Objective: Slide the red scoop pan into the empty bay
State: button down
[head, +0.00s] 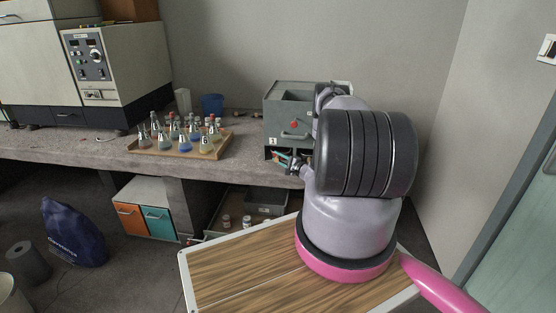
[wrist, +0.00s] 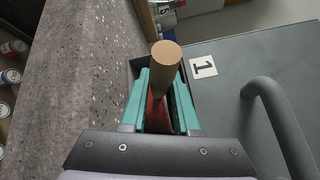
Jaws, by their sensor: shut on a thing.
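My gripper (wrist: 162,76) shows in the wrist view with its two teal fingers closed around the red scoop pan (wrist: 154,114). Only a narrow red strip of the pan shows between the fingers. A round wooden handle (wrist: 166,56) stands up between the fingertips, its end facing the camera. The dark bay opening (wrist: 136,68) lies around the fingertips. In the head view my gripper (head: 281,157) is at the low front of the grey unit (head: 275,108), by its dark lower bays. My arm hides the unit's right part. How far the pan is inside cannot be told.
In the wrist view a label marked 1 (wrist: 203,67) and a grey loop handle (wrist: 270,115) are right of the fingers. Bare bench (wrist: 75,85) lies left.

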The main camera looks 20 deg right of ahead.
jog(key=c, duration=0.6)
grip_release()
jog(key=v, duration=1)
jog(key=shift+s+d, duration=0.15)
jog(key=shift+s, duration=0.2)
